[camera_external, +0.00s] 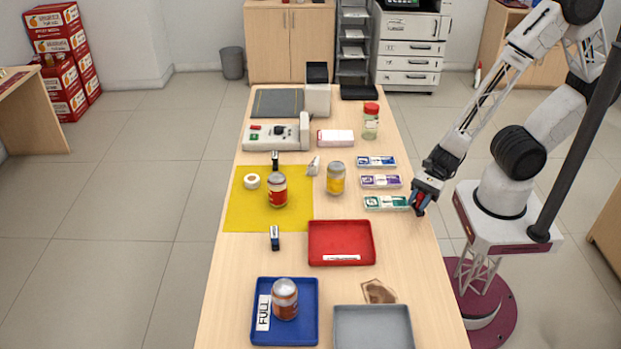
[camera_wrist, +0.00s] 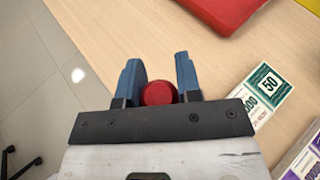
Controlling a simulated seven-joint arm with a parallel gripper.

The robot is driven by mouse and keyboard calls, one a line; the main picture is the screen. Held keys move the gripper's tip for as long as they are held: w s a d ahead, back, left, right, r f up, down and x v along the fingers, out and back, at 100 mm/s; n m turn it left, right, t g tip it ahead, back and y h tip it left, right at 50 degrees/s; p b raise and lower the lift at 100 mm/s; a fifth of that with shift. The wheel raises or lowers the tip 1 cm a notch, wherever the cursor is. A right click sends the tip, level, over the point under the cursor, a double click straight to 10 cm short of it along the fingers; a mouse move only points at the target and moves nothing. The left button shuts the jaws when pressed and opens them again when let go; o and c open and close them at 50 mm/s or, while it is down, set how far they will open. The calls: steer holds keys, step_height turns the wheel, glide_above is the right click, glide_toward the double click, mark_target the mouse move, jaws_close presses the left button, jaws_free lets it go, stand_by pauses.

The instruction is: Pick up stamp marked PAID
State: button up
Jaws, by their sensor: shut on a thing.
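My gripper (camera_external: 419,200) is low at the right edge of the counter, beside the green-marked banknote bundle. In the wrist view its two blue fingers (camera_wrist: 158,85) are shut on a small red round-topped object (camera_wrist: 159,94). Most of that object is hidden, and no marking shows on it, so I cannot read whether it says PAID. Two small dark upright objects that look like stamps stand on the left: one (camera_external: 275,159) at the far edge of the yellow mat, one (camera_external: 275,238) just in front of it. Their markings are too small to read.
Banknote bundles (camera_external: 376,161) line the right side; one (camera_wrist: 262,92) is close to my gripper. A red tray (camera_external: 316,257), blue tray (camera_external: 258,334) and grey tray (camera_external: 373,344) lie nearer. Cans and a tape roll are around the yellow mat (camera_external: 240,215).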

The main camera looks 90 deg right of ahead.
steer(key=s+d, duration=0.3)
steer(key=s, duration=0.6)
steer(key=shift+d+r, duration=0.25)
steer(key=shift+r, duration=0.2)
steer(key=shift+w, duration=0.15)
